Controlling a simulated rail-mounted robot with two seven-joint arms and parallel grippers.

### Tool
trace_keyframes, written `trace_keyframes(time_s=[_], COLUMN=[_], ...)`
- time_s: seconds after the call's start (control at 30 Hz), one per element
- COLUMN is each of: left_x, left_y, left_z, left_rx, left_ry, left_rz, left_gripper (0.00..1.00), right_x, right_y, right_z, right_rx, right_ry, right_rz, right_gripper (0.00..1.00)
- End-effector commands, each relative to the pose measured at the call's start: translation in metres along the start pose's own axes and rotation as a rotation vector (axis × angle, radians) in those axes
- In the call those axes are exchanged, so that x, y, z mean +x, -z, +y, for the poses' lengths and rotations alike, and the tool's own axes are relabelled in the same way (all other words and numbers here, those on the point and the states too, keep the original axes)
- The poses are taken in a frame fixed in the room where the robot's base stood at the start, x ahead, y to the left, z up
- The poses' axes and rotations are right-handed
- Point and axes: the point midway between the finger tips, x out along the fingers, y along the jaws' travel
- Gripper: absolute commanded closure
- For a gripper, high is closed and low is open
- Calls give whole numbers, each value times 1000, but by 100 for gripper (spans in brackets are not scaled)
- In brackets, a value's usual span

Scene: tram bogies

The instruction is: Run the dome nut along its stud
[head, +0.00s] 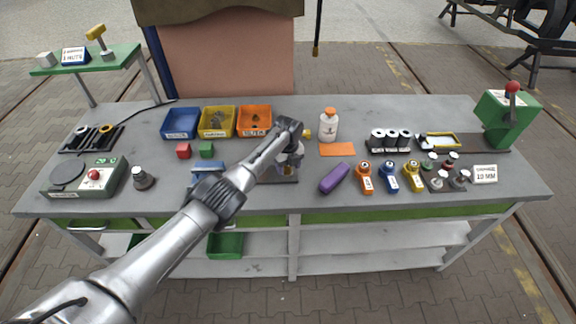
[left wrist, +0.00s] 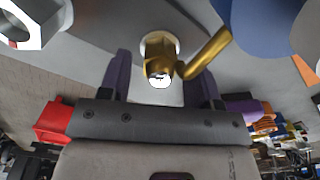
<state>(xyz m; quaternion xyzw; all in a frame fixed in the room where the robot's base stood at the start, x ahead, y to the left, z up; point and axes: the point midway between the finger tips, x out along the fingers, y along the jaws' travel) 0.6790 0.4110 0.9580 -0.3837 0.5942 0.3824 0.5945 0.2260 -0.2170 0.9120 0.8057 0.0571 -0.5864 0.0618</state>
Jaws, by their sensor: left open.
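A brass dome nut (left wrist: 159,56) with a bright rounded end shows in the left wrist view, against a pale round seat. A bent brass rod (left wrist: 208,52) comes up to its right side. My left gripper (left wrist: 161,80) is open, with one dark purple finger on each side of the nut and gaps visible. In the head view my left gripper (head: 291,160) is over a small fixture at the middle of the bench, and my arm hides most of it. I cannot make out the stud's thread. My right gripper is not in view.
Blue (head: 181,123), yellow (head: 217,121) and orange (head: 254,121) bins stand behind to the left. A white bottle (head: 328,126) stands close behind the gripper. A purple case (head: 335,178) lies just right. A green press (head: 507,119) stands at the far right.

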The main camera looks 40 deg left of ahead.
Motion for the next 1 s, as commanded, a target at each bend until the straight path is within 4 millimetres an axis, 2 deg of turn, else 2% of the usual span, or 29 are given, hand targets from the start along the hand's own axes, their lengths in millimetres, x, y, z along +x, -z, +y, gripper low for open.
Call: trace_keyframes(time_s=[0.23, 0.37, 0.8, 1.0], left_x=[-1, -13, -95, -122], left_y=[0, -1, 0, 0], left_z=[1, 0, 0, 0], left_rx=[-1, -1, 0, -1], left_ry=[-1, 0, 1, 1], left_rz=[-1, -2, -2, -2], left_gripper=[43, 43, 43, 43], right_x=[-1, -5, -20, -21], right_y=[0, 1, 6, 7], right_z=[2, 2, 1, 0], right_rx=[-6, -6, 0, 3], right_ry=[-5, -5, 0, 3], right_rz=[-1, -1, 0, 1], right_gripper=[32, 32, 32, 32])
